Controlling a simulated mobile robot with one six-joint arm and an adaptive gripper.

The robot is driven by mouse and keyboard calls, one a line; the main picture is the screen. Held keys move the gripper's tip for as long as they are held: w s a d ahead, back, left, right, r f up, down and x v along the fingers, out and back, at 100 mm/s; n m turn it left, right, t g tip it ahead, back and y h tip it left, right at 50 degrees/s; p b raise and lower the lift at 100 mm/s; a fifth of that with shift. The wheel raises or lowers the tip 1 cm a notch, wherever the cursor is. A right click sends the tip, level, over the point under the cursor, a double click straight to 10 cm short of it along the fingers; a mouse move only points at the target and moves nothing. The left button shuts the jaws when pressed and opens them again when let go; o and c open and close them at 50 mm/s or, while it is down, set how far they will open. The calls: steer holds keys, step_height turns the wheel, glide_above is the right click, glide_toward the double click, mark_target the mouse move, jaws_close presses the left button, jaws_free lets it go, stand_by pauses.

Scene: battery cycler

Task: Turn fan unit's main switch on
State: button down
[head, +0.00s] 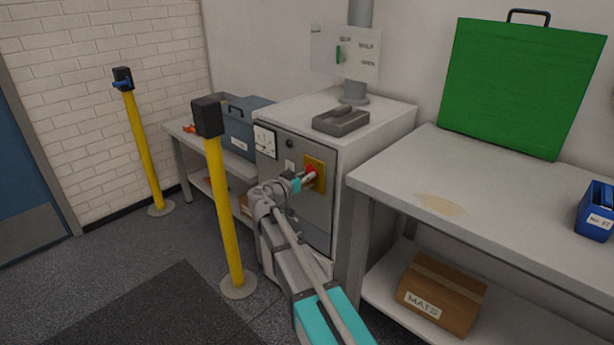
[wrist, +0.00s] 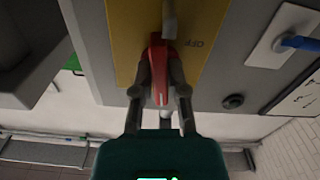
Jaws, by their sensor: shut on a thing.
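The fan unit (head: 350,150) is a grey cabinet between two benches. A yellow plate (head: 316,164) on its front carries the red main switch handle (head: 310,172). In the wrist view the red handle (wrist: 158,58) stands on the yellow plate (wrist: 125,35), with the word OFF printed to its right. My gripper (head: 304,180) is at the handle. In the wrist view its two fingers (wrist: 160,88) are closed on the red handle, one on each side. The handle's root is partly hidden by a grey piece.
A white gauge (head: 265,141) and a dark round knob (head: 289,144) are on the same front. A yellow post (head: 224,210) stands left of my arm. The right bench (head: 420,185) is close beside the cabinet. A grey tray (head: 341,123) sits on top.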

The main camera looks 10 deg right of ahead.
steer(key=shift+m, duration=1)
steer(key=c, duration=0.7)
jaws_free()
steer(key=shift+o, duration=0.2)
steer(key=v, duration=1.2)
